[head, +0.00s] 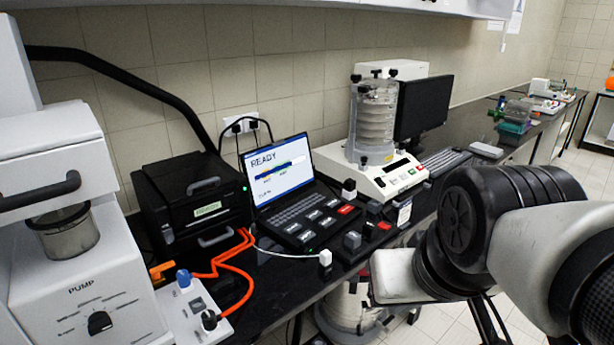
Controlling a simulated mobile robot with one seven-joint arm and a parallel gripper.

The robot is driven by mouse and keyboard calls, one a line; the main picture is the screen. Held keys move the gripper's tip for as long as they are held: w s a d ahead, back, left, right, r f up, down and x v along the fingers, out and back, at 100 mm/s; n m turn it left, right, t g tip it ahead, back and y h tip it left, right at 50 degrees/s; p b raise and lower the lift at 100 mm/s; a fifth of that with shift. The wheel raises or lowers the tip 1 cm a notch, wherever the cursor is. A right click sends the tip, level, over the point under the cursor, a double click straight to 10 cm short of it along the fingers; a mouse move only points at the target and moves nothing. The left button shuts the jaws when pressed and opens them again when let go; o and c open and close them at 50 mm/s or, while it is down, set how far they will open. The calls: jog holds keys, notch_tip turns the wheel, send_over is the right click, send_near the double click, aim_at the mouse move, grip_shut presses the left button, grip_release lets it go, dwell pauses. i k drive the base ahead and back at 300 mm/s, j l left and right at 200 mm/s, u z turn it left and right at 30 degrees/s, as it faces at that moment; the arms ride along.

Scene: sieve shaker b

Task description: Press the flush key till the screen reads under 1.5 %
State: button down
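The screen (281,175) stands open on the bench and reads READY in large letters. Below that is a blue and yellow graphic; the small figure at its lower left is too small to read. In front of the screen is a dark key panel (297,214) with several pale-labelled keys and a red one (345,210). Another black block (362,246) beside it carries a grey knob or key and a red mark. I cannot read which key is the flush key. My gripper's white hand (395,277) is right of these keys, apart from them; its fingers cannot be made out.
A sieve shaker (374,125) with a clear stack stands behind the keys, with a dark monitor (424,106) to its right. A black box (190,200), orange cables (232,262) and a white pump unit (95,290) are at left. Little bench is free around the keys.

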aim_at(333, 202)
jog(key=i+l, duration=0.6)
jog(key=i+l+u, duration=0.15)
jog(key=i+l, duration=1)
jog(key=l, duration=0.3)
jog(key=j+u, duration=0.05)
